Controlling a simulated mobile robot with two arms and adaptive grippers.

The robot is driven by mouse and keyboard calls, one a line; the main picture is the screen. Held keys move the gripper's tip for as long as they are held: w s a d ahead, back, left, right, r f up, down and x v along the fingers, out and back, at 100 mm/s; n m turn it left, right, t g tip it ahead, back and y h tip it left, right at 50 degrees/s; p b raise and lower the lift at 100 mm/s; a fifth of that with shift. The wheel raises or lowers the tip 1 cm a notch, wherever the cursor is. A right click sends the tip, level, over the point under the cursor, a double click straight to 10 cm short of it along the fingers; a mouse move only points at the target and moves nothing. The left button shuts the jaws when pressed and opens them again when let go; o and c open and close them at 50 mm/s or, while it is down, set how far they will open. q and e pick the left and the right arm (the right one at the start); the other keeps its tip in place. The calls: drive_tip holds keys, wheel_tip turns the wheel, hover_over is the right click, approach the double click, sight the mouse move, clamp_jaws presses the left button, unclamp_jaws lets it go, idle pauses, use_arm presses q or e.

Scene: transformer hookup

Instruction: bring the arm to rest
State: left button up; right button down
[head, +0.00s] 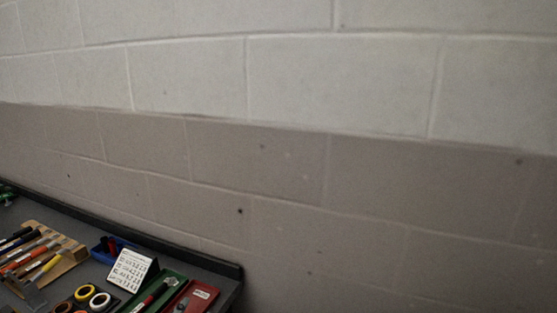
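Neither of my grippers and no part of either arm shows in the head view. The view is mostly a block wall (330,90), pale above and brownish grey below. No transformer shows in the frame.
A dark workbench (85,237) with a raised back edge fills the lower left. On it are a wooden rack (70,257) of tools, a blue bin (100,254), a white printed card (132,270), tape rolls (99,300), a green tray (172,297) and a red tray (205,297).

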use_arm(q)
drive_tip(key=s+a+f+n+g, duration=0.1)
drive_tip(key=s+f+n+g, duration=0.2)
drive_tip(key=s+f+g, duration=0.55)
drive_tip(key=s+a+f+n+g, duration=0.1)
drive_tip(key=s+f+n+g, duration=0.25)
drive_tip(key=s+f, duration=0.9)
drive_tip(key=s+f+g+b, duration=0.1)
drive_tip(key=s+f, duration=0.2)
drive_tip(key=f, duration=0.9)
drive_tip(key=s+f+g, duration=0.1)
drive_tip(key=s+f, duration=0.2)
drive_tip(key=f, duration=0.9)
drive_tip(key=s+a+f+m+g, duration=0.1)
drive_tip(key=s+a+f, duration=0.2)
drive_tip(key=s+f, duration=1.3)
drive_tip(key=shift+s+f+b, duration=0.3)
drive_tip(key=shift+f+b, duration=0.15)
drive_tip(key=shift+f, duration=0.3)
drive_tip(key=shift+a, duration=0.1)
